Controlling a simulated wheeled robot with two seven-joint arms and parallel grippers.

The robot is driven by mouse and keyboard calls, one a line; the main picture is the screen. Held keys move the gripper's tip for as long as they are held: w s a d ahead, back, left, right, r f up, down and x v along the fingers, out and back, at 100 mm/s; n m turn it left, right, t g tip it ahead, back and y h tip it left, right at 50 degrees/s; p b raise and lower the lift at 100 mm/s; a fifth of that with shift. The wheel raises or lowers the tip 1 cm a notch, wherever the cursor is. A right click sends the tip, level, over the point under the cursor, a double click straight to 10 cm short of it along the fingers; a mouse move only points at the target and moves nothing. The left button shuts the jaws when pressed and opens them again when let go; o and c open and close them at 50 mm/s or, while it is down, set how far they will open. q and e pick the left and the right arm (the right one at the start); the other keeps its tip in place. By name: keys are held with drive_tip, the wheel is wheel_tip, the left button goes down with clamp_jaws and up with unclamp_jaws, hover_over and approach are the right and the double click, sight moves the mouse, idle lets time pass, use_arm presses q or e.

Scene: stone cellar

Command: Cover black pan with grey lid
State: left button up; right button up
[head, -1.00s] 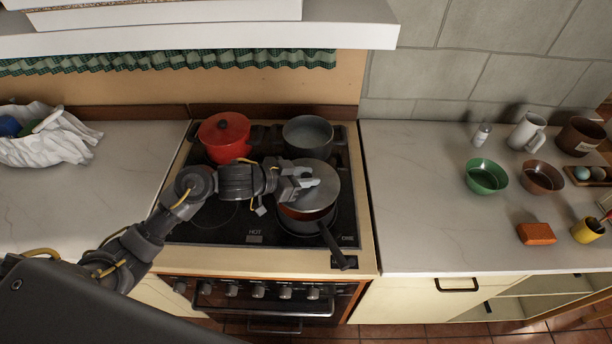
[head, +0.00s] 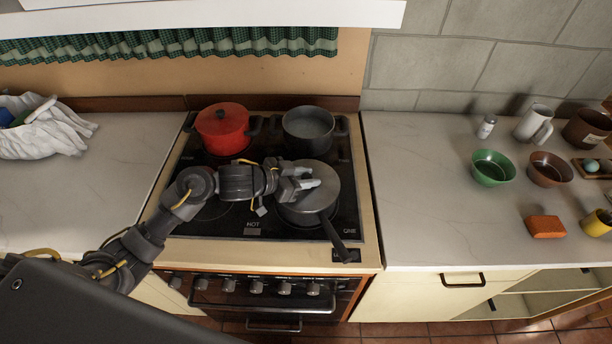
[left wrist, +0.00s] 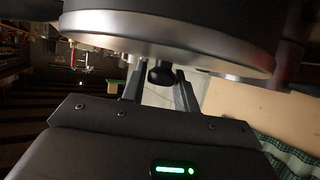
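The grey lid (head: 322,192) lies flat over the black pan (head: 334,236) on the front right burner, and the pan's handle points toward the front edge. The pan's inside is hidden. In the left wrist view the lid's silver rim (left wrist: 195,55) sits against the dark pan body (left wrist: 190,14), with no clear gap. My left gripper (head: 308,177) is over the lid. In the left wrist view its fingers (left wrist: 162,90) are on both sides of the black knob (left wrist: 160,73) and look closed on it. My right gripper is not in view.
A red pot (head: 222,128) and a grey pot (head: 308,130) stand on the back burners. The right counter (head: 420,200) holds a green bowl (head: 492,168), a brown bowl (head: 550,169) and an orange block (head: 545,226). A white cloth bag (head: 45,135) lies on the left counter.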

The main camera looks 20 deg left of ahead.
use_arm(q)
drive_tip(key=o, duration=0.4)
drive_tip(key=b+v, duration=0.1)
drive_tip(key=v, duration=1)
drive_tip(key=shift+s+f, duration=0.1)
drive_tip(key=shift+f, duration=0.05)
